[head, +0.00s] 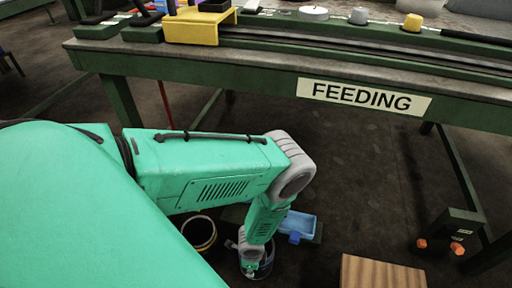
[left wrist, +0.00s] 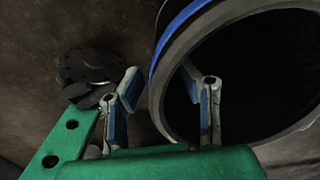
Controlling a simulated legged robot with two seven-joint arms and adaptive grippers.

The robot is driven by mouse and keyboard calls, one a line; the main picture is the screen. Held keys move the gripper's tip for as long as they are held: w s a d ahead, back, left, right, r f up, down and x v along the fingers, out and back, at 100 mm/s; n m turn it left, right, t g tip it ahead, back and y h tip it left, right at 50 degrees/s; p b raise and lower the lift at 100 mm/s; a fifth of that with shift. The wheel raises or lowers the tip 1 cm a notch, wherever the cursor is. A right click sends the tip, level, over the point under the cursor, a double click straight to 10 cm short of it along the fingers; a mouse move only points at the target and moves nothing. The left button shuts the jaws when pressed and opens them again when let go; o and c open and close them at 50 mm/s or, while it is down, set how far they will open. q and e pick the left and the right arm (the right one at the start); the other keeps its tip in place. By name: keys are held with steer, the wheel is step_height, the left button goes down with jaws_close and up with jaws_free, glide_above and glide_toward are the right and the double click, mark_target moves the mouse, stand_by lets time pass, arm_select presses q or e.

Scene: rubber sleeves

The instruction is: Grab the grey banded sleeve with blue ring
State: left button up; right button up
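The grey banded sleeve with a blue ring (left wrist: 170,45) fills the right of the left wrist view, its dark open mouth facing the camera. My left gripper (left wrist: 160,84) is open, with one finger outside the sleeve's rim and the other in front of or inside its mouth. The rim lies between the fingers; I cannot tell whether they touch it. In the head view the left gripper (head: 250,268) is low at the floor, partly covering a dark round sleeve (head: 268,264). My right gripper is not in view.
Another dark sleeve with a pale rim (head: 200,233) stands just left of the gripper. A blue tray (head: 298,224) is to the right, and a wooden box (head: 382,272) beyond it. A green bench marked FEEDING (head: 365,96) spans the back. A dark disc-like object (left wrist: 88,66) lies behind the fingers.

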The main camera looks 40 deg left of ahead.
arm_select(q)
steer(key=shift+d+r, duration=0.1)
steer(key=shift+r, duration=0.05)
steer(key=shift+d, duration=0.1)
jaws_close()
steer(key=shift+w, duration=0.1)
steer(key=shift+r, duration=0.15)
